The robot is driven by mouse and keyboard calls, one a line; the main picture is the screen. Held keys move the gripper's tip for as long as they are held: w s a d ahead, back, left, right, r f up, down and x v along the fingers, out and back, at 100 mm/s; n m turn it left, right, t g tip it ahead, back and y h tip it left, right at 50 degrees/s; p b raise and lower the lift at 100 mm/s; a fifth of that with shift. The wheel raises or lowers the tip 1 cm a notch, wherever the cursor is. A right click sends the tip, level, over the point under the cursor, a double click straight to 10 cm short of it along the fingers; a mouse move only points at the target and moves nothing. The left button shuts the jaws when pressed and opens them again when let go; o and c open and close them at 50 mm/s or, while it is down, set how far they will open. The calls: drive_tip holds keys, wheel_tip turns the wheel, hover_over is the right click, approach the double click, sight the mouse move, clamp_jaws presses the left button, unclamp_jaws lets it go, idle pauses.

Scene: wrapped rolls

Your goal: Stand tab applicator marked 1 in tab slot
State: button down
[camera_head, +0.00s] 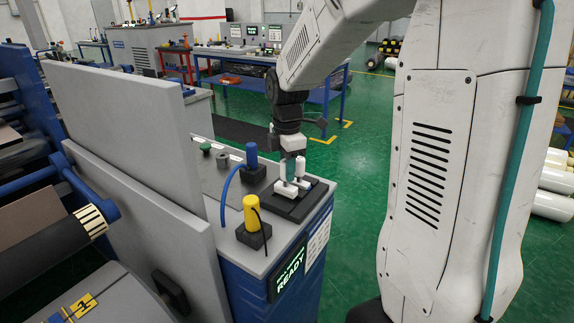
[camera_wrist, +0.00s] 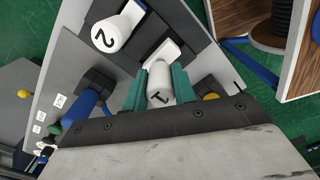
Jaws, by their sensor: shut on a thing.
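Tab applicator 1 (camera_wrist: 158,98) is a white cylinder with a black "1" on its end, seen in the wrist view. My gripper (camera_wrist: 161,82) has teal fingers shut on its two sides. A white foot (camera_wrist: 163,55) shows beyond it, over the black tray (camera_wrist: 150,12). A second white applicator marked 2 (camera_wrist: 110,33) stands to the left on the tray. In the head view my gripper (camera_head: 291,167) is low over the black tray (camera_head: 291,208) at the cabinet's right edge. I cannot tell which slot is under applicator 1, or whether its foot touches the tray.
A blue-topped tool (camera_head: 251,156) and a yellow-topped tool (camera_head: 251,213) stand in black blocks left of and in front of the tray. A grey panel (camera_head: 128,130) rises at the cabinet's left. A READY screen (camera_head: 288,269) is on the cabinet's front. Green floor lies beyond.

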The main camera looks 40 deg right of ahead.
drive_tip(key=shift+f, duration=1.4)
drive_tip(key=c, duration=1.1)
unclamp_jaws()
drive_tip(key=shift+o, duration=0.2)
drive_tip(key=shift+r, duration=0.15)
wheel_tip(320, 180, up, 8)
drive_tip(key=shift+f, duration=0.2)
